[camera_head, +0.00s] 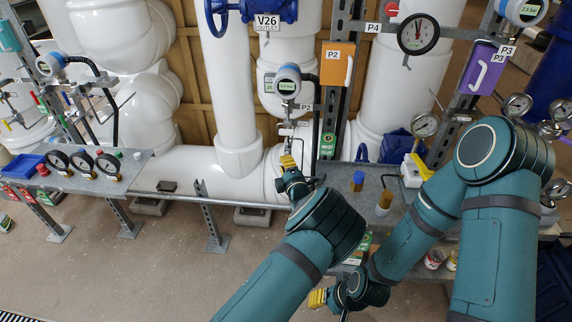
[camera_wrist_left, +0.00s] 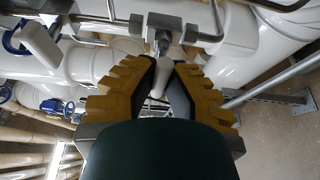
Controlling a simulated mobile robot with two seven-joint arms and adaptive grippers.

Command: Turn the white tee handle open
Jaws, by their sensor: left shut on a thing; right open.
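My left gripper (camera_head: 288,163) is at the small pipework in front of the large white pipes, below a round gauge with a display. The left wrist view shows its yellow ribbed fingers (camera_wrist_left: 163,72) closed around a white handle (camera_wrist_left: 157,80). The handle hangs from a metal valve stem (camera_wrist_left: 162,42) on a thin steel line. In the head view the gripper hides most of this handle. My right gripper (camera_head: 318,299) is low at the bottom centre, away from the valve. It is open, and its fingers are only partly seen.
A grey metal shelf (camera_head: 352,194) runs right of my left gripper, with small bottles on it. A display gauge (camera_head: 288,80) and an orange P2 plate (camera_head: 337,64) are above. A second white handle (camera_wrist_left: 42,44) shows in the left wrist view. Open floor (camera_head: 130,270) lies lower left.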

